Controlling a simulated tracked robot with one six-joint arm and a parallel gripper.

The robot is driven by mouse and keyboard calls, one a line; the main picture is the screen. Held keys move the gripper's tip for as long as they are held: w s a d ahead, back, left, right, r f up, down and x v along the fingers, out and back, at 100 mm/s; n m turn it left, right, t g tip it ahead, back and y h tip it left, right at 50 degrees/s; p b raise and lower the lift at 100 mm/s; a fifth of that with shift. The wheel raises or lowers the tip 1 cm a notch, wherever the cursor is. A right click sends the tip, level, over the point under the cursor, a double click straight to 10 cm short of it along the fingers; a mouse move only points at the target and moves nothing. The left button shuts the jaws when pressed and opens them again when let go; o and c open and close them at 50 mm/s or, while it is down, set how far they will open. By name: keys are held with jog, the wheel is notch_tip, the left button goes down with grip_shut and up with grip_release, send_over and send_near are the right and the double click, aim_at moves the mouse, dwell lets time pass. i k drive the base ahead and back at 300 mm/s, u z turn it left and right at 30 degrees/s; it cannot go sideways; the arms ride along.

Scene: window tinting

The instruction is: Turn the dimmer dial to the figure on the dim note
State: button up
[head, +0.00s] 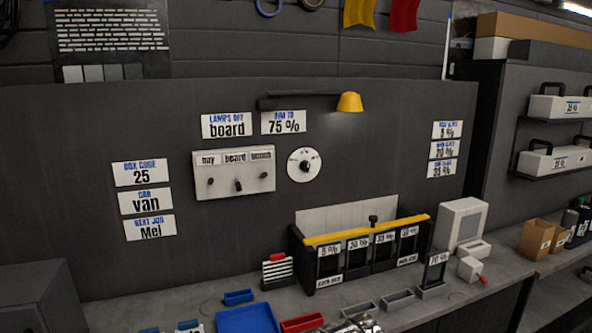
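The dim note (283,122) is a white card on the dark wall panel. It reads "DIM TO 75 %". The dimmer dial (305,165) is a round white plate with a small black knob at its centre, below the note. Its marks are too small to read, so I cannot tell which figure the knob points at.
A switch box (210,187) with several labels and toggles sits left of the dial. A yellow lamp (349,102) juts out above right. A rack with a yellow bar (365,231) stands below on the bench. The wall directly around the dial is clear.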

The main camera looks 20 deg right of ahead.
aim_at(305, 165)
jog(key=u, duration=1.4)
jog(key=k, duration=0.7)
jog(key=z, duration=0.5)
jog(key=i, duration=1)
jog(key=z, duration=0.05)
